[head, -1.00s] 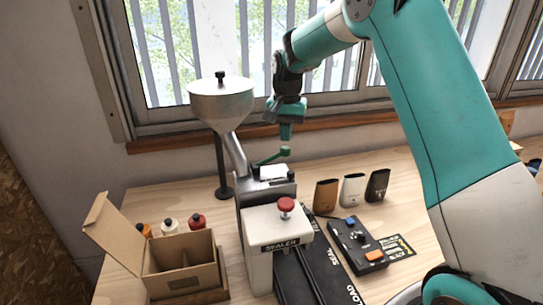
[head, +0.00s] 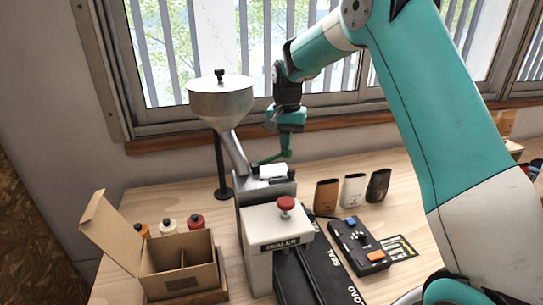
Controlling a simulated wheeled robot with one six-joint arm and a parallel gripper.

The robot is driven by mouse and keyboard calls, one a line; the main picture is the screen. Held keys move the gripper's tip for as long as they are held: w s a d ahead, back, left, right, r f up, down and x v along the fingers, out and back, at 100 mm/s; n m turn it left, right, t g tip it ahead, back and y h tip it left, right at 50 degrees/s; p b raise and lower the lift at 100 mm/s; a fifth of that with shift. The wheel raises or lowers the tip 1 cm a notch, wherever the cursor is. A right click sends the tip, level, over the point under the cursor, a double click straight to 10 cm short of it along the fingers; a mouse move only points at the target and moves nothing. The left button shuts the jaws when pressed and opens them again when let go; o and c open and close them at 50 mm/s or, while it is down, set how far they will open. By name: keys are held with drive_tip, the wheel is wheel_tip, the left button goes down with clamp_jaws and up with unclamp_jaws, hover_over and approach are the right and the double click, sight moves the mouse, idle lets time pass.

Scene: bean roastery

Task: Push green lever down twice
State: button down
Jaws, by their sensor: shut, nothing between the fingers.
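The green lever (head: 268,160) sticks up to the right from the grey metal dispenser body (head: 268,185) under the funnel, in the head view. My gripper (head: 286,154) points down and is shut and empty. Its fingertips are right at the lever's outer end and cover its knob. They look to be touching it, but the view does not settle the contact.
The steel funnel (head: 221,100) stands left of my gripper. The sealer (head: 275,240) with a red knob is in front. Three pouches (head: 353,189) and a button box (head: 357,245) stand to the right. An open carton (head: 180,262) is at front left.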

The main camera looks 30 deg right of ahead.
drive_tip(key=shift+f+b, duration=0.55)
drive_tip(key=shift+f, duration=0.6)
wheel_tip(320, 180, up, 6)
drive_tip(key=p, duration=0.5)
drive_tip(key=shift+r, duration=0.15)
idle(1.3)
